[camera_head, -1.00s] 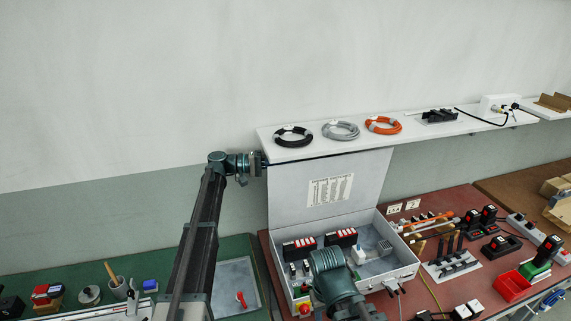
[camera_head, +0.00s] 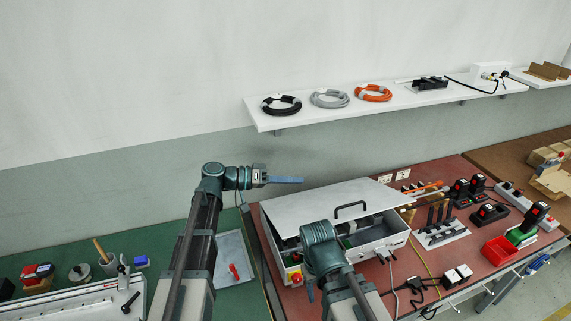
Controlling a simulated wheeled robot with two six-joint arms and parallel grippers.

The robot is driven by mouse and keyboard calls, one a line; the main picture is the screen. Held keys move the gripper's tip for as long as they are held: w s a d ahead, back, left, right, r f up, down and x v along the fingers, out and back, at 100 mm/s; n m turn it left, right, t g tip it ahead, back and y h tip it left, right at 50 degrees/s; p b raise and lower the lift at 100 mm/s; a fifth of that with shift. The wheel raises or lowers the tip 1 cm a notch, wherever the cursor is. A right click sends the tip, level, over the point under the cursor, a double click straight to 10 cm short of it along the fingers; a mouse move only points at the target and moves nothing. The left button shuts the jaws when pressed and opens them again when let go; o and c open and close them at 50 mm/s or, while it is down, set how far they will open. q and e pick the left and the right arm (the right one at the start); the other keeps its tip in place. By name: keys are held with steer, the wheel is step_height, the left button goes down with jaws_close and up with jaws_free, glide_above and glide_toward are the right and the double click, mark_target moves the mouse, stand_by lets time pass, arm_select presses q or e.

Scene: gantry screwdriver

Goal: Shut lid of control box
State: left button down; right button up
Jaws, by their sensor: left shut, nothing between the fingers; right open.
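The control box (camera_head: 378,238) is a light grey metal case on the red-brown bench. Its lid (camera_head: 340,199) is tilted low over the box, with a black handle (camera_head: 350,210) on top. A gap stays between the lid's front edge and the box rim, and some contents show through it. My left gripper (camera_head: 298,180) is shut and empty, with blue fingers pointing right above the lid's back left part. My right gripper (camera_head: 308,292) is in front of the box's left front corner, partly hidden by its own arm.
A white shelf (camera_head: 440,98) with several cable coils runs along the wall above the box. Tools, chargers and a red bin (camera_head: 499,250) stand to the right. Cables lie in front of the box. The green bench is on the left.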

arm_select(q)
steer(key=m+b, duration=0.2)
steer(key=b, duration=0.2)
glide_above(300, 230)
steer(key=w, duration=0.3)
steer(key=shift+t+y, duration=0.3)
steer(key=shift+y, duration=0.1)
steer(key=f, duration=0.5)
steer(key=shift+a+f, duration=0.25)
steer(key=shift+f, duration=0.15)
steer(key=s+f+b, duration=0.1)
steer(key=f, duration=0.1)
steer(key=s+d+f+m+b, duration=0.1)
steer(key=f+b, duration=0.1)
steer(key=s+f+m+b, duration=0.1)
steer(key=f+b, duration=0.1)
steer(key=shift+d+t, duration=0.15)
steer(key=shift+t, duration=0.15)
arm_select(e)
step_height(300, 230, down, 10)
steer(key=shift+s+f, duration=0.1)
steer(key=shift+f, duration=0.1)
arm_select(q)
steer(key=shift+s+d+f+b, duration=0.15)
steer(key=shift+s+f+b, duration=0.25)
steer(key=shift+f+b, duration=0.5)
arm_select(e)
steer(key=shift+s+d+f, duration=0.15)
steer(key=shift+s+f, duration=0.1)
steer(key=shift+f, duration=0.55)
